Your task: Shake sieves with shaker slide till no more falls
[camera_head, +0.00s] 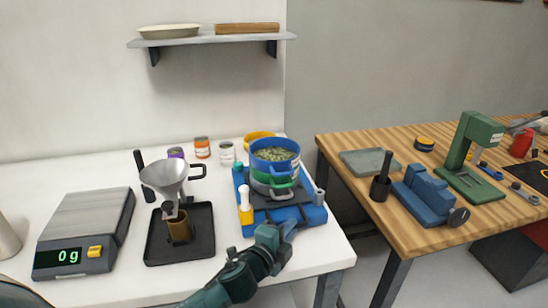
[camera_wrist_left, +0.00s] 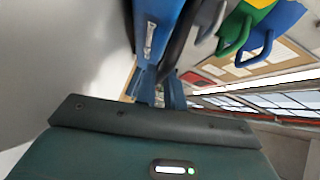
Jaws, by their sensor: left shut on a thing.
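The stack of sieves (camera_head: 274,165) stands upright on the dark shaker slide (camera_head: 262,214), which sits on a blue base (camera_head: 314,214). The top sieve is blue and holds green granules; green and grey sieves show below. The sieve handles (camera_wrist_left: 235,45) show at the upper right in the left wrist view. My left gripper (camera_head: 290,227) is at the front edge of the shaker and is shut on the shaker slide's front part; its fingers hide the exact grip. Its fingers also show in the left wrist view (camera_wrist_left: 158,88). My right gripper is not in view.
A scale (camera_head: 85,232) reading 0 g and a funnel (camera_head: 168,178) over a cup on a black tray (camera_head: 160,250) stand to the left. Several jars stand behind. A wooden bench (camera_head: 420,235) with tools is at right, beyond a gap.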

